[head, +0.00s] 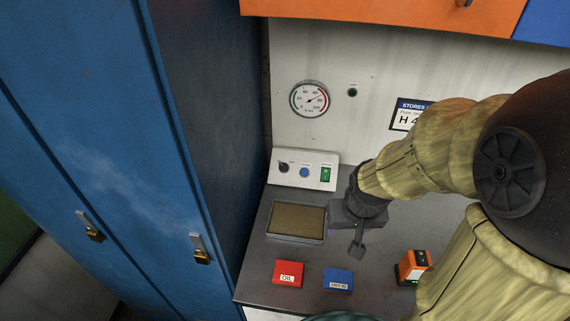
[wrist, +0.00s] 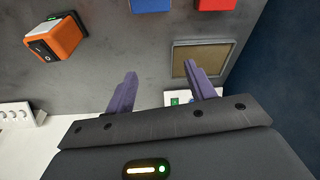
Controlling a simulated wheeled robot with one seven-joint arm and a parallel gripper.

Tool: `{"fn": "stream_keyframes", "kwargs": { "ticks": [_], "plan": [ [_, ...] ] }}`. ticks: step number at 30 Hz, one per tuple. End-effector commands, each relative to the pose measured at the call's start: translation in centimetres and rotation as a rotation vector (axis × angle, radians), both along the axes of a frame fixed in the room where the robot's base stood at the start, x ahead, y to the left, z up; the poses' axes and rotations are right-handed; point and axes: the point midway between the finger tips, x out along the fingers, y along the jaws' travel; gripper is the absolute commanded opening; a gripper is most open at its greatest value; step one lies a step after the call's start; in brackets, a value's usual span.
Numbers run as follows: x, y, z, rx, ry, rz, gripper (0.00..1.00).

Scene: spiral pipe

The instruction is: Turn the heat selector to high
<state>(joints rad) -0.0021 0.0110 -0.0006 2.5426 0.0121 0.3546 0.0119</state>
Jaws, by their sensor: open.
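A white control panel (head: 316,158) stands at the back left of the bench. It carries a black rotary knob (head: 283,167) at its left, a blue round button (head: 304,172) and a green rocker switch (head: 325,174). The knob looks like the heat selector, but its label is too small to read. My gripper (head: 357,250) hangs over the bench, right of the panel and nearer the front, touching nothing visible. In the wrist view its two fingers (wrist: 160,70) are apart and empty. The green switch shows there low between them; the knob is hidden.
A brown-filled tray (head: 269,237) lies before the panel. A red OIL box (head: 287,273), a blue box (head: 338,279) and an orange device (head: 413,266) stand along the front. Blue lockers (head: 200,130) close off the left. A gauge (head: 309,98) hangs above the panel.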

Motion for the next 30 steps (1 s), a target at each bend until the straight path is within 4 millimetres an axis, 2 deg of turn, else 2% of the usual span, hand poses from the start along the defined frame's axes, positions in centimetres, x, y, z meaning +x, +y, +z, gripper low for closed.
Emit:
{"fn": "stream_keyframes", "kwargs": {
  "ticks": [5, 9, 15, 18, 21, 23, 30],
  "plan": [
    [4.8, 0.8, 1.5, 0.066, -0.006, -0.139, 0.55],
    [11.2, 2.6, 2.9, 0.168, -0.008, -0.326, 0.55],
    [20.3, 5.9, 4.0, 0.340, 0.008, -0.599, 0.55],
    [23.7, 7.4, 4.2, 0.413, 0.019, -0.703, 0.55],
    [25.7, 8.2, 4.2, 0.461, 0.029, -0.768, 0.55],
    [26.3, 8.5, 4.2, 0.476, 0.032, -0.787, 0.55],
    [26.4, 8.6, 4.1, 0.481, 0.033, -0.796, 0.55]
  ]
}}
